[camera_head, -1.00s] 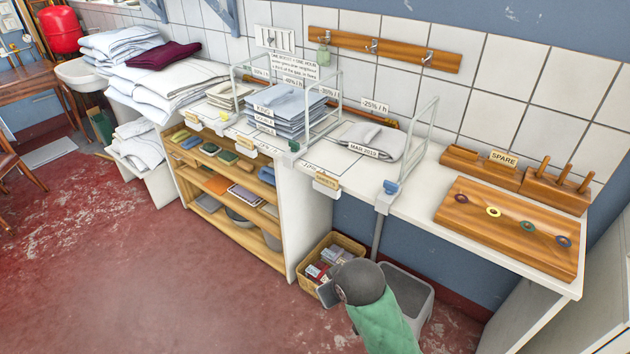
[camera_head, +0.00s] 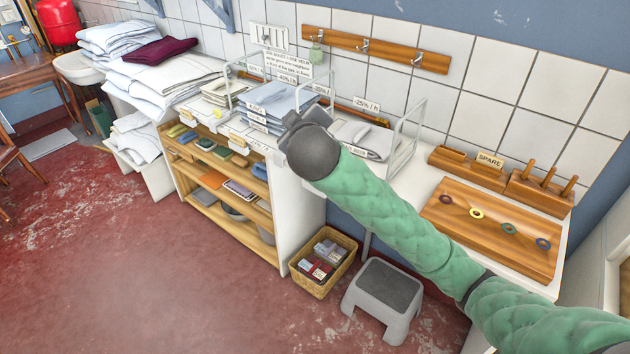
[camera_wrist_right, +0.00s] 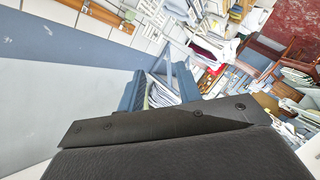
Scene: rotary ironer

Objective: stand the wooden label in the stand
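My right gripper (camera_head: 289,128) is above the front part of the white counter (camera_head: 408,190), in front of the folded blue-grey cloths. In the right wrist view its two blue-grey fingers (camera_wrist_right: 160,91) stand apart, with cloth visible between them. I see nothing clearly held. Several small signs stand along the counter. The SPARE sign (camera_head: 490,160) is on a wooden block (camera_head: 466,167) at the back right. I cannot tell which is the task's wooden label or stand; my right arm hides part of the counter's front edge. My left gripper is not in view.
Wire dividers (camera_head: 408,140) rise from the counter around the folded cloths (camera_head: 268,100). A wooden board with coloured rings (camera_head: 490,235) lies at the right. A wicker basket (camera_head: 326,262) and a grey step stool (camera_head: 386,295) stand on the floor below. Red floor lies clear at left.

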